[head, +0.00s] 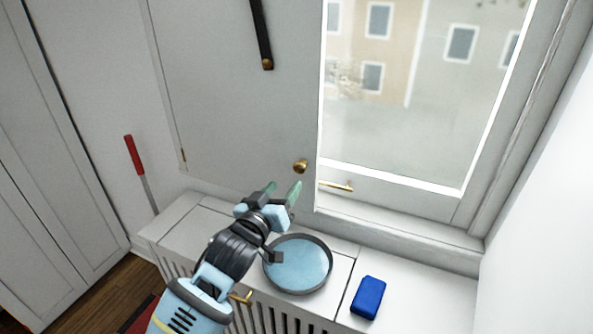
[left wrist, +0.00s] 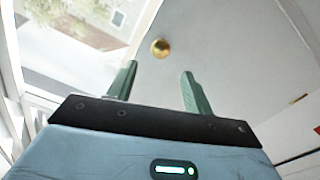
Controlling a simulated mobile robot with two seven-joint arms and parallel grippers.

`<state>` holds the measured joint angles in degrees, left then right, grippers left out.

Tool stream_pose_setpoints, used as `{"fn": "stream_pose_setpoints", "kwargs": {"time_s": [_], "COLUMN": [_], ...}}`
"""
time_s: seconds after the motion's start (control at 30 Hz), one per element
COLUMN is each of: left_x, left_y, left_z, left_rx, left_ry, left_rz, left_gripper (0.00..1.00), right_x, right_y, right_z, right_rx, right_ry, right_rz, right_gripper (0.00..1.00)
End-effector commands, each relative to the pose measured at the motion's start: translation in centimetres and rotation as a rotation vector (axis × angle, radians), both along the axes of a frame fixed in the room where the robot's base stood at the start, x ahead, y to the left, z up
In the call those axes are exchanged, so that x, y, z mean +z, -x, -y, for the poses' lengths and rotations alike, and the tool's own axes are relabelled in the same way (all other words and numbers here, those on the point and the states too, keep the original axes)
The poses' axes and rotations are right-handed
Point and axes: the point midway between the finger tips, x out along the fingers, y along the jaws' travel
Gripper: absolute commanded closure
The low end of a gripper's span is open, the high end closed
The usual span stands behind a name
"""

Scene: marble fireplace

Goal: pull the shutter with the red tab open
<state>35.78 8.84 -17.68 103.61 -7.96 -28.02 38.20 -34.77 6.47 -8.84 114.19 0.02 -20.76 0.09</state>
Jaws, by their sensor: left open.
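A pale grey shutter panel (head: 235,110) stands over the left part of the window, with a round brass knob (head: 300,166) near its lower right corner. I see no red tab on the visible part of this panel; its top is out of frame. My left gripper (head: 285,186) is open and empty, just below and in front of the knob. In the left wrist view the knob (left wrist: 160,47) shows beyond the two green fingertips (left wrist: 158,68), between them sideways, with no visible contact. My right gripper is not in view.
A round dark-rimmed dish (head: 298,264) and a blue box (head: 368,297) sit on the white ledge (head: 430,291) below. A brass window handle (head: 337,186) is right of the knob. A red-handled rod (head: 134,155) leans at left. A black strap (head: 261,35) hangs above.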

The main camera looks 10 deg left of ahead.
Motion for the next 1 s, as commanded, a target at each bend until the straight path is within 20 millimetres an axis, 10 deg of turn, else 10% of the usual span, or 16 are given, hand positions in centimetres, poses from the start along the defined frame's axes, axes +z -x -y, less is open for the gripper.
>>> {"fn": "stream_pose_setpoints", "kwargs": {"time_s": [0.5, 1.0], "left_x": [0.1, 0.1], "left_y": [-6.1, -7.4], "left_z": [1.2, 1.5], "left_rx": [0.0, -0.001], "left_ry": [-0.001, 0.0], "left_rz": [0.001, 0.001], "left_gripper": [0.49, 0.49], "right_x": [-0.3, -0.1], "right_y": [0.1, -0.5], "right_z": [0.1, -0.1], "right_rx": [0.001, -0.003], "right_ry": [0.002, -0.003], "right_rz": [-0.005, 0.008], "right_gripper": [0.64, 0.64]}}
